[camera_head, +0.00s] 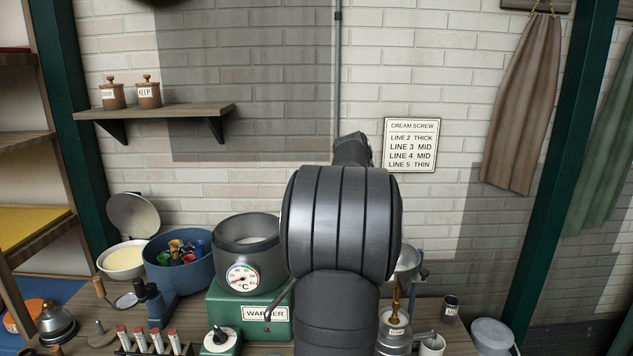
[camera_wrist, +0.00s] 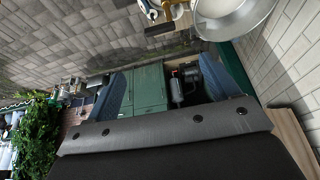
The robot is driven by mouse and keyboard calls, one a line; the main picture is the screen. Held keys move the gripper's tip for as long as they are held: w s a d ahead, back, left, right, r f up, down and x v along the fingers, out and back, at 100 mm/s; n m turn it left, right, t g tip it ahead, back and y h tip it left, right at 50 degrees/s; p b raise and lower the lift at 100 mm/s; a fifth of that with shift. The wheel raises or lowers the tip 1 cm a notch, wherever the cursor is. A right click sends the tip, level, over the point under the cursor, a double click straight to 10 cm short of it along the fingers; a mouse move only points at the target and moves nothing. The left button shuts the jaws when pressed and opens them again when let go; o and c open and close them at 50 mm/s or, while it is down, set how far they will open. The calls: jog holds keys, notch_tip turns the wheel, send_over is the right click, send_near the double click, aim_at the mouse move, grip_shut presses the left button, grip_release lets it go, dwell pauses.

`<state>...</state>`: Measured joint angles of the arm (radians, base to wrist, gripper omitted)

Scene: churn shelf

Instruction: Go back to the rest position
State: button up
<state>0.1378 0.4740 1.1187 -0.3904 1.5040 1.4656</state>
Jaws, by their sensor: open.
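My gripper (camera_wrist: 165,86) shows in the wrist view with its two blue-grey fingers wide apart and nothing between them. Beyond the fingers is a green cabinet-like surface (camera_wrist: 148,88), and some dark fittings (camera_wrist: 183,85) lie by the right finger. In the head view my dark grey arm stands upright in the middle, in front of the brick wall. The gripper itself cannot be made out there.
Left of my arm stand a green warmer (camera_head: 228,312) with a dial pot (camera_head: 247,244), a blue tub (camera_head: 182,278) and several red-capped tubes (camera_head: 148,340). A metal funnel (camera_head: 408,262) and dark cup (camera_head: 450,306) stand right. A wall shelf (camera_head: 160,110) holds two jars.

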aim_at(403, 282)
jog(key=x, duration=1.5)
jog(key=shift+s+d+f, duration=0.1)
jog(key=shift+d, duration=0.05)
jog(key=n, duration=0.1)
jog(key=n+t, duration=0.1)
jog(key=n, duration=0.1)
jog(key=shift+d, duration=0.3)
jog(key=shift+w+d+n+t+y, duration=0.3)
jog(key=shift+n+t+y, duration=0.35)
jog(key=shift+n, duration=1.6)
jog(key=shift+w+d+n+t+y, duration=0.2)
jog(key=shift+d+n+t+y, duration=0.35)
jog(key=shift+n, duration=1.75)
jog(key=shift+w+d+n+t+y, duration=0.25)
jog(key=shift+n+t+y, duration=0.4)
jog(key=shift+n, duration=1.6)
